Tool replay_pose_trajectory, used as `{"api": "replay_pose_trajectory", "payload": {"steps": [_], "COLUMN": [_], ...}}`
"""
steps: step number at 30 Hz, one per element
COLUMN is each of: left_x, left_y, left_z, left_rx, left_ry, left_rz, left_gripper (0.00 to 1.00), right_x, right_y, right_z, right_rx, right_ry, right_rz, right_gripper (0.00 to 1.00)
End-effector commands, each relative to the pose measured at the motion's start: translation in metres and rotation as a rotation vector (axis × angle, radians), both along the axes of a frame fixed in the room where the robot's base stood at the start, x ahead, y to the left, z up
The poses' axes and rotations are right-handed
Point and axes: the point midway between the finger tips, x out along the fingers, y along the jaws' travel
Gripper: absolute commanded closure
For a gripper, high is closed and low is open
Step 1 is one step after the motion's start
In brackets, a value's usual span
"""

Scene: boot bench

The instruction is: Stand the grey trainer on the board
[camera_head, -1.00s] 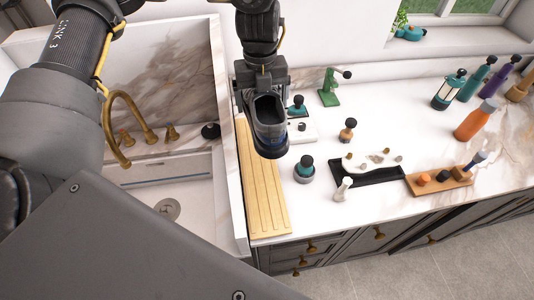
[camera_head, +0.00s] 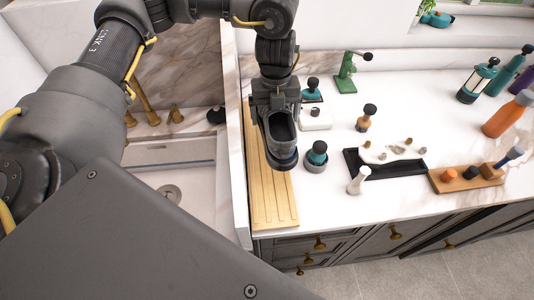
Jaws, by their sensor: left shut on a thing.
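The grey trainer (camera_head: 281,140) hangs in my left gripper (camera_head: 272,105), with its dark opening facing up and its toe pointing to the front of the counter. My left gripper is shut on it at the heel end. The trainer is in front of the right part of the wooden board (camera_head: 270,203) as seen from the head. I cannot tell whether its sole touches the board. The board lies lengthwise on the counter beside the sink, with grooves at its front end. My right gripper is not in view.
Close to the trainer's right stand a teal-topped brush in a grey cup (camera_head: 317,157) and a white block (camera_head: 315,118). The sink (camera_head: 185,185) is left.

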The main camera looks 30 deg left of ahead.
Motion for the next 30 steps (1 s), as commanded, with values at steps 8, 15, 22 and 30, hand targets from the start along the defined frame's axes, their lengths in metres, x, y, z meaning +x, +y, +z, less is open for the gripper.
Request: {"api": "replay_pose_trajectory", "payload": {"steps": [8,15,22,30], "left_x": [-0.001,0.0,-0.001,0.0], "left_y": [0.0,0.0,-0.001,0.0], "left_z": [-0.039,-0.057,-0.082,-0.099], "left_rx": [-0.001,-0.001,-0.001,-0.001], "left_ry": [0.005,-0.001,0.005,-0.001], "left_rz": [0.002,0.0,0.001,0.0], "left_gripper": [0.46,0.46,0.46,0.46], "right_x": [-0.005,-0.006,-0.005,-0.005], "right_y": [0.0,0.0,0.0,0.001], "right_z": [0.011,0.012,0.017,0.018], "right_rx": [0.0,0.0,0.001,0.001], "right_ry": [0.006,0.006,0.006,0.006], "right_rz": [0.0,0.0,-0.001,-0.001], "right_gripper": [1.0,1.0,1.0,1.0]}}
